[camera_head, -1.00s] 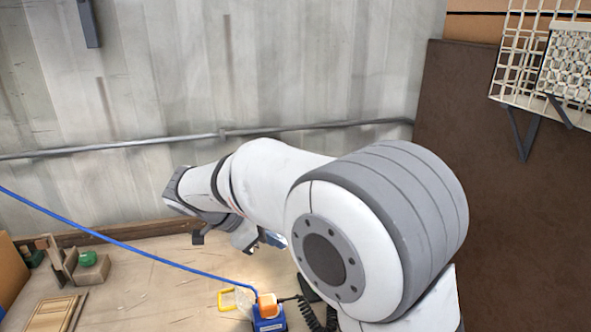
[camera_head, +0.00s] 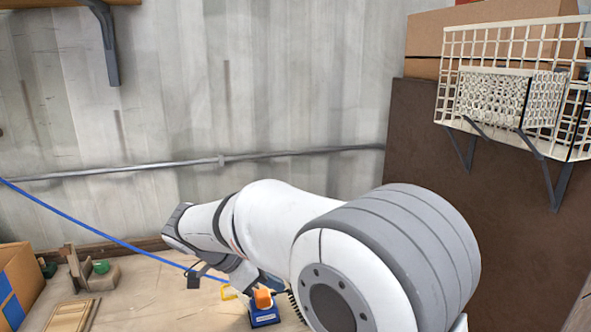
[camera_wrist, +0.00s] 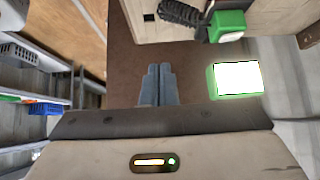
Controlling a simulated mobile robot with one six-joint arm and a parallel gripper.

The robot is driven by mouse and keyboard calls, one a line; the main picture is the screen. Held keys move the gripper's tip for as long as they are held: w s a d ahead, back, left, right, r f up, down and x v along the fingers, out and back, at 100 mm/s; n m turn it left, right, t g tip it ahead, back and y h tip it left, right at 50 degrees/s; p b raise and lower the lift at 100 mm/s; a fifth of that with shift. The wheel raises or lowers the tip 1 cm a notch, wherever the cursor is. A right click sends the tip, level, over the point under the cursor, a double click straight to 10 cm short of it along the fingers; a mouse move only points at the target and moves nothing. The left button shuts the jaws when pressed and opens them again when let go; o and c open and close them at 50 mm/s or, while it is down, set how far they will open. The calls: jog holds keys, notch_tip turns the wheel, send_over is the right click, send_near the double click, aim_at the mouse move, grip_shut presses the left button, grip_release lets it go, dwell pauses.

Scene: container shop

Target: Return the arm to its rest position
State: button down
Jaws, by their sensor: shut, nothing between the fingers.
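My gripper (camera_wrist: 157,85) shows in the wrist view with its two grey fingers together and nothing between them. A brown surface lies behind the fingertips. In the head view my white and grey arm is bent and reaches left across the picture, with its wrist end over the bench (camera_head: 140,290). The fingertips cannot be made out clearly in that view.
A blue cable (camera_head: 90,228) slopes down towards a blue and orange device (camera_head: 264,310) close below my arm. A wire basket (camera_head: 505,40) hangs at upper right. The wrist view shows a green block (camera_wrist: 223,95) right of the fingers and shelving (camera_wrist: 35,80) left.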

jog(key=s+d+r+n+y+p, duration=0.3)
jog(key=s+d+n, duration=0.4)
jog(key=d, duration=0.3)
jog(key=s+d+r+n+y+p, duration=0.3)
jog(key=s+d+n+y+p, duration=0.2)
jog(key=s+d+n+p, duration=0.2)
jog(key=shift+s+d+r+p, duration=0.4)
jog(key=shift+s+d+p, duration=0.25)
jog(key=shift+s+d, duration=0.75)
